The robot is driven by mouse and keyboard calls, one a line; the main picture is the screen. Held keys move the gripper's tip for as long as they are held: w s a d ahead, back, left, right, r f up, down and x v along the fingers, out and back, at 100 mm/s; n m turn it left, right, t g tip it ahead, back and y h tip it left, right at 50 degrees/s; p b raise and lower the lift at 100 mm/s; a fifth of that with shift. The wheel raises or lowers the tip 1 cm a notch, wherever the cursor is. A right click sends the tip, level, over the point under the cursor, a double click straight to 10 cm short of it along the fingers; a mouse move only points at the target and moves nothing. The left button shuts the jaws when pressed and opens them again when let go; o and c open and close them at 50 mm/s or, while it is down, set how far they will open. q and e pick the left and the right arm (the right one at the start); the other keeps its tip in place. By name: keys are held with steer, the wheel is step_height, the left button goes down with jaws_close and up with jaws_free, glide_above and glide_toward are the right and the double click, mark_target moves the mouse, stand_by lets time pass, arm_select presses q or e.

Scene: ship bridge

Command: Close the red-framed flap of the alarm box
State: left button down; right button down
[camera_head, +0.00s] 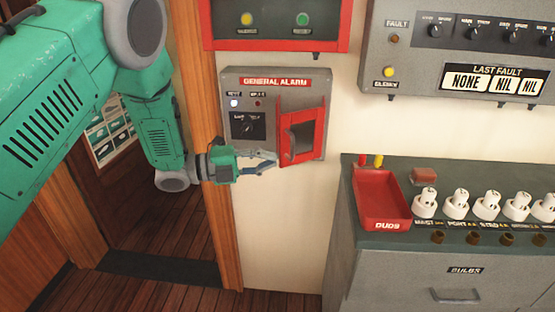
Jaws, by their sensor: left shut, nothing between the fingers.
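The grey alarm box (243,151), labelled GENERAL ALARM, hangs on the cream wall left of centre. Its red-framed flap (319,130) is at the box's right side. The flap looks ajar, with its left edge standing out from the box and its lower corner reaching below the box's bottom edge; I cannot tell how far. A grey handle shows near its left edge. My left gripper (274,160) is shut and empty, with its fingertips just left of the flap's lower left corner. I cannot tell whether they touch it. My right gripper is not in view.
A red-framed panel (275,45) hangs above the box, and a grey fault panel (405,62) at upper right. Below right stands a cabinet (400,275) with a red DUDS tray (380,215) and several white bulbs. A wooden door frame (228,250) is at left.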

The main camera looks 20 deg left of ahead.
mark_target(293, 155)
arm_select(q)
steer(key=s+a, duration=0.4)
steer(key=s, duration=0.1)
steer(key=s+d+n+t+y, duration=0.2)
steer(key=d+n+t+y, duration=0.55)
steer(key=d+y, duration=0.25)
steer(key=shift+n, duration=0.25)
steer(key=w+p, duration=0.1)
steer(key=w, duration=0.2)
steer(key=w+a+p, duration=0.1)
steer(key=w, duration=0.3)
steer(key=w+p, duration=0.1)
steer(key=w, duration=0.3)
steer(key=shift+w+a, duration=0.1)
steer(key=shift+a, duration=0.2)
steer(key=shift+d, duration=0.1)
